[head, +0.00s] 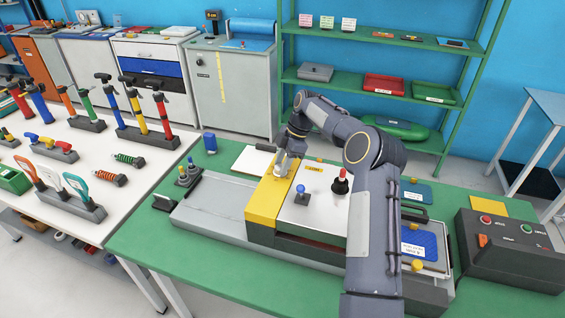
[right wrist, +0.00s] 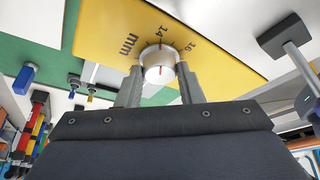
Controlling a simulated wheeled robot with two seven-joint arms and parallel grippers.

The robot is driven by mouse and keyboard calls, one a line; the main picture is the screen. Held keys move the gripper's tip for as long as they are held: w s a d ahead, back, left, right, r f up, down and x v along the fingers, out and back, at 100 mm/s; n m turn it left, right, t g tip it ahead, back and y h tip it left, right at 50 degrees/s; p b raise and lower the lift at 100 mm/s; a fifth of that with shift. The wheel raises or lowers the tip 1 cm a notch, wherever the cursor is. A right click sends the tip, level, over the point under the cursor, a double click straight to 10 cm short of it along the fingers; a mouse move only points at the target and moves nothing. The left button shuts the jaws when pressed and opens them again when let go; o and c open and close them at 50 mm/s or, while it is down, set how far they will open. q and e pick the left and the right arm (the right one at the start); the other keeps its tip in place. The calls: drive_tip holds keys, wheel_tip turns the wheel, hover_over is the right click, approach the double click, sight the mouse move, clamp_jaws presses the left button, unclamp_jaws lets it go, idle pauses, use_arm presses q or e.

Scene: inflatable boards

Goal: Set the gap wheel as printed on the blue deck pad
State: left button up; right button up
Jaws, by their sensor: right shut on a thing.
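The gap wheel (right wrist: 158,68) is a pale round knob with a red line, on a yellow panel (right wrist: 110,25) printed 14, 16 and mm. The red line points about towards the 14. My right gripper (right wrist: 160,80) is shut on the wheel, one finger on each side. In the head view my right gripper (head: 284,170) is over the yellow part of the machine (head: 262,205), partly hiding the wheel. The blue deck pad (head: 420,238) lies right of my right arm with a white label, too small to read. My left gripper is not in view.
A red-topped black knob (head: 341,182) and a blue knob (head: 301,195) stand on the machine's pale top. A dark control box (head: 510,250) with buttons is at the right. A white table (head: 95,165) with pumps is at the left. Green bench shows bare in front.

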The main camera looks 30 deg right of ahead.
drive_tip(key=o, duration=1)
drive_tip(key=shift+c, duration=0.2)
drive_tip(key=b+v, duration=0.1)
drive_tip(key=v, duration=0.6)
drive_tip(key=shift+r, duration=0.35)
drive_tip(key=shift+d, duration=0.1)
